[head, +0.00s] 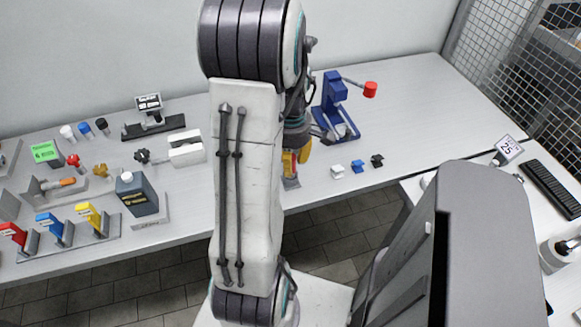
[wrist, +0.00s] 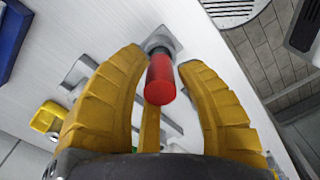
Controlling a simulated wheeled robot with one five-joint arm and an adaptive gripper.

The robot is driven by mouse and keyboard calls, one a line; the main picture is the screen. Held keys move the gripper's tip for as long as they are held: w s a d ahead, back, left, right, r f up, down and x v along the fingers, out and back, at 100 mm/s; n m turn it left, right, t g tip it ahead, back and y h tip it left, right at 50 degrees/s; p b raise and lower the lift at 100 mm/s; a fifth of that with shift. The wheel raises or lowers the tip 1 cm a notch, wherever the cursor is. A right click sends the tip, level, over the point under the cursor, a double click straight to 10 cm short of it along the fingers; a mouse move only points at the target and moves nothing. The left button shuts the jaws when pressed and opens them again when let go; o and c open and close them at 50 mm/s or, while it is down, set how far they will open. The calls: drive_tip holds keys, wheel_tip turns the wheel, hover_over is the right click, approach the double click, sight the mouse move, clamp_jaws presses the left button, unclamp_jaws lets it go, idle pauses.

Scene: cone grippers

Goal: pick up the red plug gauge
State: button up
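The red plug gauge (wrist: 160,80) shows in the wrist view as a red cylinder, its round end towards the camera. Its far end meets a grey round collar on a small grey base (wrist: 163,40) on the white table. My gripper (wrist: 160,62) has its yellow fingers on either side of the red cylinder. They look spread, with narrow gaps, and I see no clear grip. In the head view my gripper (head: 297,160) is low over the table, partly behind my arm. The gauge is mostly hidden there; a grey base (head: 291,183) shows below the fingers.
A blue press (head: 335,100) with a red knob stands to the right. Several small blocks (head: 358,166) lie in front of it. On the left are a dark bottle (head: 136,193), coloured holders and fixtures. The table's front edge is close to the gripper.

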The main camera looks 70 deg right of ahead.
clamp_jaws()
drive_tip(key=shift+r, duration=0.1)
